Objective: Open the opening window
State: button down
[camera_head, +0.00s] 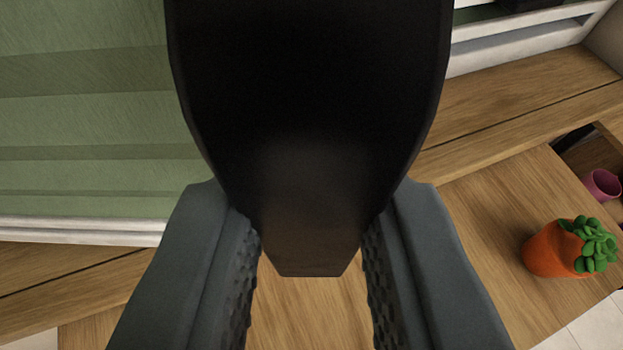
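My gripper (311,302) is in the lower middle, with its two grey fingers apart and their bumpy inner pads facing each other. Wood shows between the pads, and nothing is seen held there. A dark tapered part, centred like my gripper, covers the upper middle and hides what is behind it. At the left, a green banded panel (85,120) with a white lower frame (85,228) looks like part of a window. A white frame (525,45) also shows at the upper right. I see no clear window handle, and cannot tell whether any sash is open.
A wooden surface (480,230) runs below the frames. An orange pot (550,252) with a green succulent stands at the right, with a pink cup (602,185) behind it beside a wooden piece. Pale tiles show at the lower right. The wood between the fingers is bare.

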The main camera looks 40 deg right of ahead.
jog(key=s+a+m+g+h, duration=0.1)
jog(key=s+a, duration=0.7)
jog(key=a, duration=0.2)
jog(key=shift+m+g, duration=0.3)
jog(key=shift+m, duration=0.1)
jog(key=shift+h, duration=0.3)
jog(key=c, duration=1.2)
grip_release()
jog(key=shift+w, duration=0.1)
jog(key=shift+c, duration=0.2)
jog(key=v, duration=1.7)
jog(key=shift+a+r, duration=0.1)
jog(key=shift+a, duration=0.05)
